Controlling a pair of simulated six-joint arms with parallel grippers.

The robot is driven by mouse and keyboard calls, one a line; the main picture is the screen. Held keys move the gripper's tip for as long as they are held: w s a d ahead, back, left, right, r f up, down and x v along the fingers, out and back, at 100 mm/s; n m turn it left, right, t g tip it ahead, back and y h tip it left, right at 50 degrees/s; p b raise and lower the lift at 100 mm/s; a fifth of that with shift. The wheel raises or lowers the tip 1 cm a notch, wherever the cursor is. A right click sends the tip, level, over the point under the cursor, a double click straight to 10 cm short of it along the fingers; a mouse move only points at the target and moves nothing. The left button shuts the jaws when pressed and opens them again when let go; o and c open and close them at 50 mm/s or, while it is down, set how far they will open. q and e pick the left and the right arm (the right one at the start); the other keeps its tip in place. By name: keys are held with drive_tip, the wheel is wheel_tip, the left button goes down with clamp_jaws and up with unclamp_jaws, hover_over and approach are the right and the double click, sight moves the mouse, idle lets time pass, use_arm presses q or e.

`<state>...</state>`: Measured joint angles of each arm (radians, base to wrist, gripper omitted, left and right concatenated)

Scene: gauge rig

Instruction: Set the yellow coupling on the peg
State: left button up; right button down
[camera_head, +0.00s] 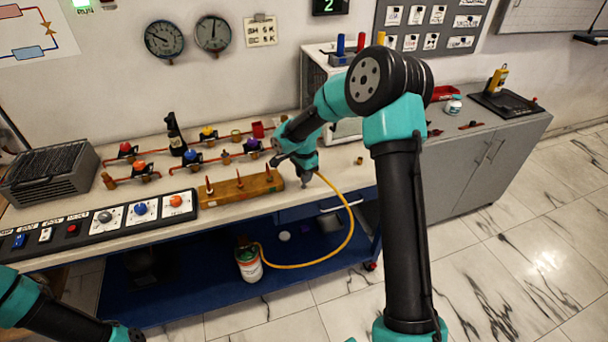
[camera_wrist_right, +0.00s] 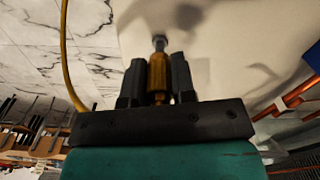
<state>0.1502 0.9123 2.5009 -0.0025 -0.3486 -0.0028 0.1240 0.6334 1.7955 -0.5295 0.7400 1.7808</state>
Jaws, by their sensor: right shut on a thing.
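My right gripper (camera_head: 304,182) is low over the bench, just right of the wooden block. In the right wrist view its two dark fingers (camera_wrist_right: 156,82) are shut on the yellow coupling (camera_wrist_right: 158,72), a brass-yellow cylinder with a grey metal tip. In the head view the coupling is mostly hidden by the gripper. A yellow hose (camera_head: 351,225) loops down from the gripper to a can on the lower shelf. The wooden block (camera_head: 225,198) carries upright red pegs (camera_head: 239,181), apart from the coupling. My left arm shows at the lower left, but its fingers are out of frame.
Red pipes with coloured valves (camera_head: 193,156) run behind the block. A switch panel (camera_head: 100,222) lies to its left. A small brass piece (camera_head: 359,161) stands on the bench right of my gripper. The can (camera_head: 248,265) stands below.

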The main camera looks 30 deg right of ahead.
drive_tip(key=shift+f, duration=1.35)
idle(0.6)
drive_tip(key=c, duration=0.5)
unclamp_jaws()
drive_tip(key=shift+c, duration=0.2)
wheel_tip(320, 180, up, 18)
drive_tip(key=shift+f, duration=0.25)
idle(0.3)
idle(0.5)
